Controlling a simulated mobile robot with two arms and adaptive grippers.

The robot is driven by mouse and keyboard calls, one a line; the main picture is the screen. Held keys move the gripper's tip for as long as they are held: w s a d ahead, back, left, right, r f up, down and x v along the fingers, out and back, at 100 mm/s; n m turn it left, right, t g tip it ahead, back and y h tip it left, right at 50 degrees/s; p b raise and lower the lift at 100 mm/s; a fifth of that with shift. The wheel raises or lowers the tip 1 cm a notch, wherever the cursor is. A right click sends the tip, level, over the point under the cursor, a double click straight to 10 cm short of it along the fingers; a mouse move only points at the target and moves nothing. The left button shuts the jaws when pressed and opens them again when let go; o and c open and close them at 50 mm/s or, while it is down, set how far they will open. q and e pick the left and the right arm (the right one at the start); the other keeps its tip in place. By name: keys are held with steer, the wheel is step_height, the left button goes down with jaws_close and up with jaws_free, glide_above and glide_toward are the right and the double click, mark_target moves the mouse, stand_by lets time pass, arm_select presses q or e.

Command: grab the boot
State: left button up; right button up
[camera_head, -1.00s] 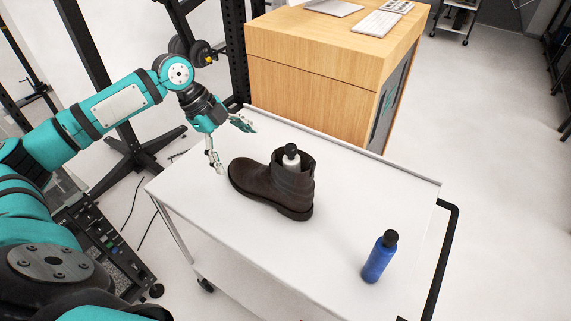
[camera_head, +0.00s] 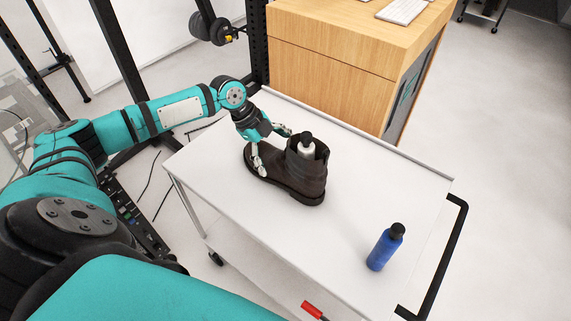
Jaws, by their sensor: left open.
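The dark brown boot (camera_head: 305,176) stands upright on the white cart top (camera_head: 235,205), its toe pointing left. A white bottle with a black cap (camera_head: 307,148) stands inside the boot's opening. My left gripper (camera_head: 273,150) is open at the toe and instep side of the boot, one finger at the near side and the other toward the far side. I cannot tell whether the fingers touch the boot. My right gripper is not in view.
A blue bottle with a black cap (camera_head: 385,247) stands at the cart's right front. A wooden cabinet (camera_head: 330,55) stands behind the cart. The cart's black handle (camera_head: 447,255) is at the right. The cart top between boot and blue bottle is clear.

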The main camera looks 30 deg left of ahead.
mark_target(283, 164)
arm_select(q)
steer(key=p+x, duration=0.2)
steer(key=x, duration=0.2)
steer(key=shift+d+f, duration=0.2)
steer(key=shift+d, duration=0.1)
steer(key=shift+f, duration=0.25)
steer(key=c, duration=1.7)
